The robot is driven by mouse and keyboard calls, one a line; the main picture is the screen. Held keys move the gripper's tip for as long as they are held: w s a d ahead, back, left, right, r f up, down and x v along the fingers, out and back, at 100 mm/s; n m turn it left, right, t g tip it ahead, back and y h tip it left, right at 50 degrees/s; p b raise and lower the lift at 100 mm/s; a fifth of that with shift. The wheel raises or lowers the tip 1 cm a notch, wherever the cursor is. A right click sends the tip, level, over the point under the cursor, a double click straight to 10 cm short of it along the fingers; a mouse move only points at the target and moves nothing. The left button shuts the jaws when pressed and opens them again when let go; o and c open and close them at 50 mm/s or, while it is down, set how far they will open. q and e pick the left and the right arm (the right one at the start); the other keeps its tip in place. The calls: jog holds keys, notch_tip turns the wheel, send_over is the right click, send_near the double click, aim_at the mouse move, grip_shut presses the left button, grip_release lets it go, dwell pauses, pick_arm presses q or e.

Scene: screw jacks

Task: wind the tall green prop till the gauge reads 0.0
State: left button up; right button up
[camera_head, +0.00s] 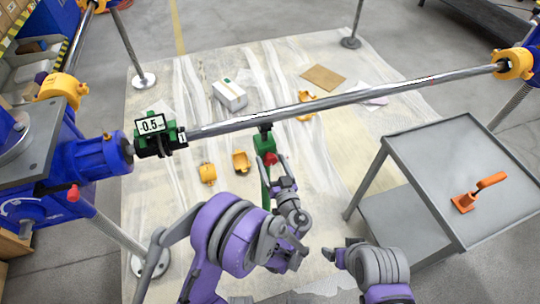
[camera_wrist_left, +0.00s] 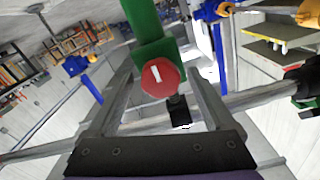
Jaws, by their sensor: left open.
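The tall green prop (camera_head: 264,143) stands under the long grey pipe (camera_head: 340,100), its lower part partly behind my left arm. Its red knob (camera_head: 270,159) faces my left gripper (camera_head: 283,178). In the left wrist view the red knob (camera_wrist_left: 162,77) bears a white mark, slightly tilted from upright. My left gripper (camera_wrist_left: 160,92) is open, with one finger on each side of the knob in that view; I cannot tell whether they touch it. The gauge (camera_head: 151,124) on the pipe's left end reads -0.5. My right gripper (camera_head: 338,252) is low in the head view, apart from the prop; its jaws are unclear.
A grey cart (camera_head: 465,145) at the right carries an orange-handled tool (camera_head: 477,193). A white box (camera_head: 230,95), a brown sheet (camera_head: 323,78) and yellow clamp pieces (camera_head: 207,173) lie on the floor sheet. A blue machine (camera_head: 90,160) stands at the left.

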pick_arm(q)
jog(key=shift+s, duration=0.15)
jog(key=shift+r, duration=0.1)
jog(key=shift+c, duration=0.8)
jog(key=c, duration=1.2)
jog(key=shift+m, duration=0.6)
jog(key=o, duration=1.4)
jog(key=shift+c, duration=0.2)
jog(key=shift+s+d+b, duration=0.1)
jog(key=shift+b, duration=0.2)
